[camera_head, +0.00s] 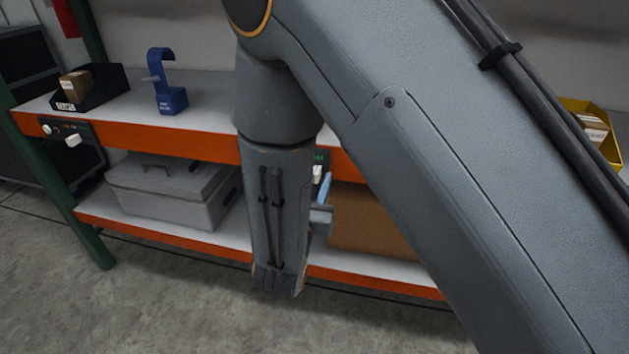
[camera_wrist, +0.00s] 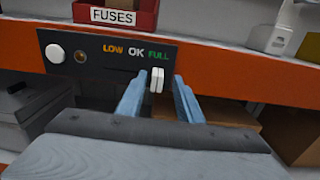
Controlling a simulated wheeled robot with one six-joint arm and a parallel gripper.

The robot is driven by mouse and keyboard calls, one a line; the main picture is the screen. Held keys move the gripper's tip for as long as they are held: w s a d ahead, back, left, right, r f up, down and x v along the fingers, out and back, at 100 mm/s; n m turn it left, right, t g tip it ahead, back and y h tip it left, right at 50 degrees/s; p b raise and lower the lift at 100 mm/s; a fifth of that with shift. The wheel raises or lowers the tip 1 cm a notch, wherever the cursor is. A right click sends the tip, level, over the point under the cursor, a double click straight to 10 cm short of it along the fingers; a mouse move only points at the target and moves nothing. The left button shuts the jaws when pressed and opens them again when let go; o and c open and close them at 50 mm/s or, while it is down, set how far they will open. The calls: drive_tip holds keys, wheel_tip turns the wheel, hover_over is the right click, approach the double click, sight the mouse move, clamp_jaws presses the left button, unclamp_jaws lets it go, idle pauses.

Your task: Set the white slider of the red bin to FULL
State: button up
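The red bin (camera_wrist: 145,14), labelled FUSES, stands at the top of the wrist view, above a dark panel (camera_wrist: 100,72) marked LOW, OK and FULL. Its white slider (camera_wrist: 157,80) shows at the panel's right part, below the word FULL. My gripper (camera_wrist: 160,92) is open, with its two blue fingers on either side of the slider. The left finger looks close to the slider; a gap shows on the right. Contact cannot be told. In the head view my arm hides the red bin; the slider (camera_head: 317,173) shows by a blue finger.
A white round knob (camera_wrist: 55,53) is on the panel's left. Another panel (camera_head: 88,140) with a white slider sits below a black bin (camera_head: 100,87). A blue hooked stand (camera_head: 170,98) is on the shelf. A grey case (camera_head: 170,188) and cardboard box (camera_head: 370,222) sit below.

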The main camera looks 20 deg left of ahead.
drive_tip(key=s, duration=0.7)
drive_tip(key=shift+s+d+b, duration=0.35)
drive_tip(key=shift+b, duration=0.1)
drive_tip(key=w+d+r+m+g+h+p, duration=0.1)
drive_tip(key=d+m+g+h, duration=0.5)
drive_tip(key=d, duration=0.9)
drive_tip(key=d+r+m+g+h+p, duration=0.1)
drive_tip(key=d+m+g+h, duration=0.5)
drive_tip(key=d, duration=0.9)
drive_tip(key=s+d+r+m+g+y+p, duration=0.1)
drive_tip(key=s+d+m+g+y, duration=0.2)
drive_tip(key=m, duration=0.9)
drive_tip(key=s+d+r+m+g+y+p, duration=0.1)
drive_tip(key=s+d+m+g+y, duration=0.2)
drive_tip(key=s+m+y, duration=0.4)
drive_tip(key=shift+s+d+r+m, duration=0.15)
drive_tip(key=shift+s+d+m, duration=0.6)
drive_tip(key=shift+m, duration=2.35)
